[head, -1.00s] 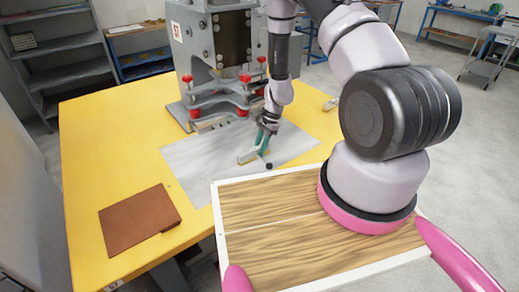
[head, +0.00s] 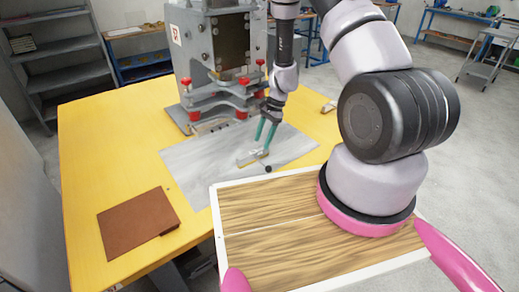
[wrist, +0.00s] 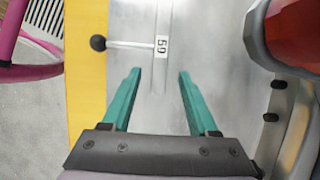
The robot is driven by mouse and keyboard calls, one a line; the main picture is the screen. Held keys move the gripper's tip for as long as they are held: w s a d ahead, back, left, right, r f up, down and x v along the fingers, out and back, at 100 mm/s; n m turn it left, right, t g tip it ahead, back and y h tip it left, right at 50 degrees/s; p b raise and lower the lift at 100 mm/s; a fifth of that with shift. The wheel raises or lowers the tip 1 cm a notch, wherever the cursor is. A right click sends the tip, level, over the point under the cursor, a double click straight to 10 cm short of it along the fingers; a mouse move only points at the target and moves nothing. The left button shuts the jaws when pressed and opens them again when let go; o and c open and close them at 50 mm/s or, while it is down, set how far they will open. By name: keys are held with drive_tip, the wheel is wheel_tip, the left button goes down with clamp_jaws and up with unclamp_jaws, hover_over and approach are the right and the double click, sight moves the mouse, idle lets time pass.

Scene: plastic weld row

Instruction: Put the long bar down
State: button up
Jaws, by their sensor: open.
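The long bar (head: 247,160) lies flat on the grey sheet (head: 200,160) in the head view. In the wrist view a pale strip that looks like the bar (wrist: 160,78) runs between my fingers, its edges faint against the sheet. A thin rod with a black ball (wrist: 98,43) and a small tag reading 50 (wrist: 162,46) lies at the bar. My gripper (head: 264,142) has teal fingers, spread apart and empty, above the bar. The fingers also show in the wrist view (wrist: 160,72).
A grey press with red knobs (head: 215,85) stands behind the sheet on the yellow table (head: 90,160). A brown pad (head: 138,222) lies at the front left. A wood-topped board with a white rim (head: 270,217) is nearest me. The table's left side is clear.

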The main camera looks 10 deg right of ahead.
drive_tip(key=s+v, duration=0.1)
drive_tip(key=v, duration=0.5)
drive_tip(key=shift+w+r, duration=0.25)
drive_tip(key=shift+w, duration=0.25)
drive_tip(key=s+r+n+t, duration=0.2)
drive_tip(key=r, duration=1.2)
drive_tip(key=s+r+n+t, duration=0.2)
drive_tip(key=r+n, duration=0.1)
drive_tip(key=r, duration=1.2)
drive_tip(key=s+d+r+n+t+h, duration=0.1)
drive_tip(key=s+r+n+t, duration=0.3)
drive_tip(key=s+r, duration=1)
drive_tip(key=s+t+h, duration=0.1)
drive_tip(key=s, duration=0.3)
drive_tip(key=shift+d+r, duration=0.35)
